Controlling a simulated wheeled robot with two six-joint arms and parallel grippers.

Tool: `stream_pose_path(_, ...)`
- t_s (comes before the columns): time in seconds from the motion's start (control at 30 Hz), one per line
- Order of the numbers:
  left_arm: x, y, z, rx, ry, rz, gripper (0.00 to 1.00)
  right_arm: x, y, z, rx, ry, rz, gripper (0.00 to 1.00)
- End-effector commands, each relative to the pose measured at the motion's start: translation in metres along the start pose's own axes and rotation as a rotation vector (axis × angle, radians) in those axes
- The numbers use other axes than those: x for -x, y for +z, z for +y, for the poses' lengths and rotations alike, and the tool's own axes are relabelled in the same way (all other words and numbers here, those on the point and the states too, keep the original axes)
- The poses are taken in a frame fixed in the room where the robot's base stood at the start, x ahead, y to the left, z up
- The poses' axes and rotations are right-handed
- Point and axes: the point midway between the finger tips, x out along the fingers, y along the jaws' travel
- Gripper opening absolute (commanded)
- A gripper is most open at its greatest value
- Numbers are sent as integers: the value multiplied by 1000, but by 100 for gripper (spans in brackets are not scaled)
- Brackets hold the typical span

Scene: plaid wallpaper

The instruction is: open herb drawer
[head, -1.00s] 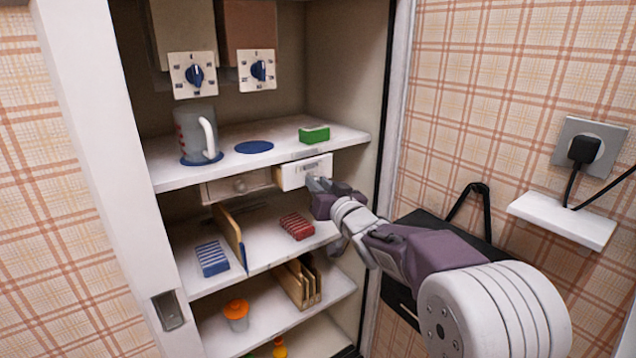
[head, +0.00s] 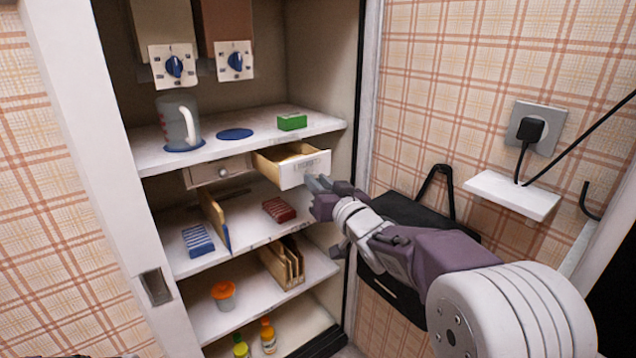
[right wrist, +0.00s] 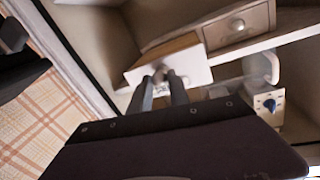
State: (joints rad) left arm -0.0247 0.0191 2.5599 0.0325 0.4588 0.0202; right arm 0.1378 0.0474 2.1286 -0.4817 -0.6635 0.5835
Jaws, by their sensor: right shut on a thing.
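The herb drawer (head: 304,170) has a white front with a small label and a light wood box. It sticks out from under the upper shelf, and part of its inside shows from above. My right gripper (head: 318,184) is shut on the drawer's knob at the front. In the right wrist view the two fingers (right wrist: 163,88) close around the knob of the white drawer front (right wrist: 185,70). A second drawer (head: 218,172) to the left, with a round knob, is shut. My left gripper is not in view.
Lower shelves hold blue and red packets, wooden dividers, an orange-topped cup and bottles. A black bag (head: 405,215) hangs at the right.

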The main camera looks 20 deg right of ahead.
Motion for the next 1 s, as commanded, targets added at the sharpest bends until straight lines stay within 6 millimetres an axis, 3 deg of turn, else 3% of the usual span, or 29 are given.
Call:
stream_pose_path(0.03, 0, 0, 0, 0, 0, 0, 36, 0, 2, 0, 0, 0, -4, 0)
stream_pose_path(0.07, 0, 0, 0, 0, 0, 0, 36, 0, 2, 0, 0, 0, -4, 25)
stream_pose_path(0.13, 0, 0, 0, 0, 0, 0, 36, 0, 2, 0, 0, 0, -3, 44)
stream_pose_path(0.5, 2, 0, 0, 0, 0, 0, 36, 5, -1, 0, 0, 1, -1, 44)
stream_pose_path(0.8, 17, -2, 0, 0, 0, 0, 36, 65, -3, 0, 0, 3, 0, 44)
stream_pose_path(1.0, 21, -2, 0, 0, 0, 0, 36, 89, 0, 0, 0, 1, -3, 44)
